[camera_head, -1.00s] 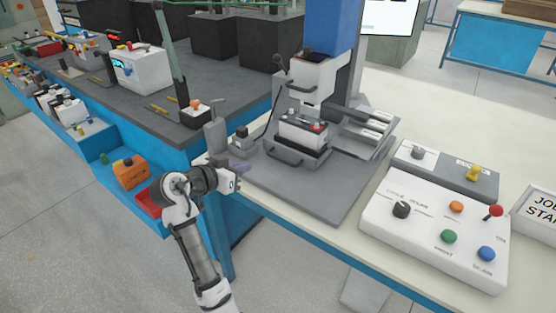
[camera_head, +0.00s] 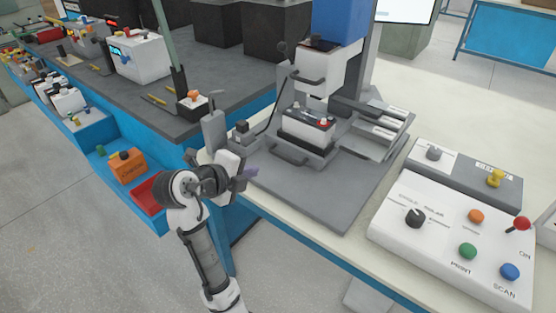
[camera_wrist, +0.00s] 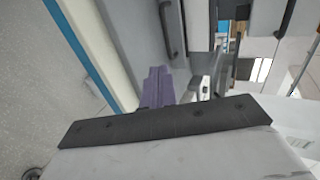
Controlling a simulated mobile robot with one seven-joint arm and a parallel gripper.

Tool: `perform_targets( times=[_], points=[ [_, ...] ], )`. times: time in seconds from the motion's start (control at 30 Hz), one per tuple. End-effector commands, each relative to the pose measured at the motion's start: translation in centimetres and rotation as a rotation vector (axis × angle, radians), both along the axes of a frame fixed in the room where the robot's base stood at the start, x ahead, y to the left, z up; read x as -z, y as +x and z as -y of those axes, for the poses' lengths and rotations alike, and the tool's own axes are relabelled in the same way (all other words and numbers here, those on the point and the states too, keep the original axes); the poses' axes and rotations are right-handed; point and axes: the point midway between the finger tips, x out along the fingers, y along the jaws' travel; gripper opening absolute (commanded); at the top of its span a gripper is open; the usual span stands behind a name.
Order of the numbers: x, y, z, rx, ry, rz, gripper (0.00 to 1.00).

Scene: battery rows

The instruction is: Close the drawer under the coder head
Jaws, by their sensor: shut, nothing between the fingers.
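The coder head (camera_head: 318,78) is a pale grey block on a column, with a dark handle. Under it a grey drawer (camera_head: 318,152) with a dark bar handle (camera_head: 288,156) juts forward, carrying a white-and-grey battery (camera_head: 309,126). How far the drawer stands out is hard to tell.
A white control box (camera_head: 445,240) with buttons and a red-tipped lever stands at right. Grey trays (camera_head: 378,132) are right of the head. A grey upright fixture (camera_head: 214,132) stands close behind my gripper. The grey base plate (camera_head: 320,200) is bare in front of the drawer.

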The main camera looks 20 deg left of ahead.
Motion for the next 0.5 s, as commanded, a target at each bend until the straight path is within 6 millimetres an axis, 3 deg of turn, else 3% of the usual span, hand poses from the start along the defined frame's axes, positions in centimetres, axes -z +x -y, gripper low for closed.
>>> perform_targets(
  times=[0.37,0.5],
  points=[
    [3.6,6.7,2.4,0.002,-0.004,-0.005,0.0],
    [4.0,8.7,3.1,0.002,-0.002,-0.003,0.0]
  ],
)
